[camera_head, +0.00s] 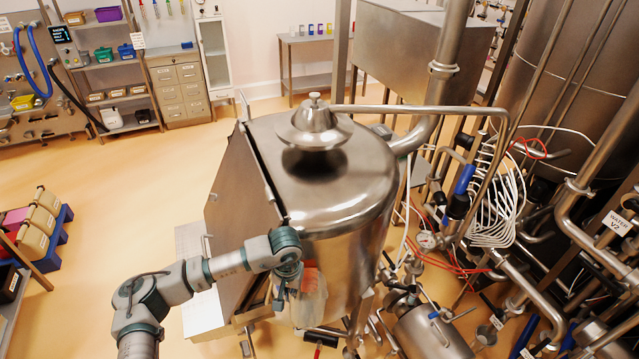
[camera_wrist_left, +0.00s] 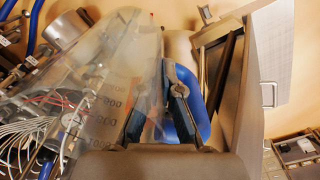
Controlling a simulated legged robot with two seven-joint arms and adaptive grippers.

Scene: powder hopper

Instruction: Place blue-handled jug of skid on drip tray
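My left gripper (camera_head: 287,285) is beside the front of the steel hopper. In the left wrist view its fingers (camera_wrist_left: 163,80) close together at a clear jug with a blue handle (camera_wrist_left: 198,112). The transparent jug (camera_wrist_left: 105,95) has printed volume marks and fills the left half of that view. In the head view the jug (camera_head: 309,303) is pale and partly hidden behind the gripper, held off the floor. The piped skid (camera_head: 425,330) stands at the lower right. I cannot make out the drip tray for certain. My right gripper is not in view.
The domed steel hopper (camera_head: 335,195) stands close to my left arm. Pipes, valves and coiled white hose (camera_head: 495,205) crowd the right side. A blue crate with canisters (camera_head: 55,240) is at the left. The floor (camera_head: 130,190) between is open.

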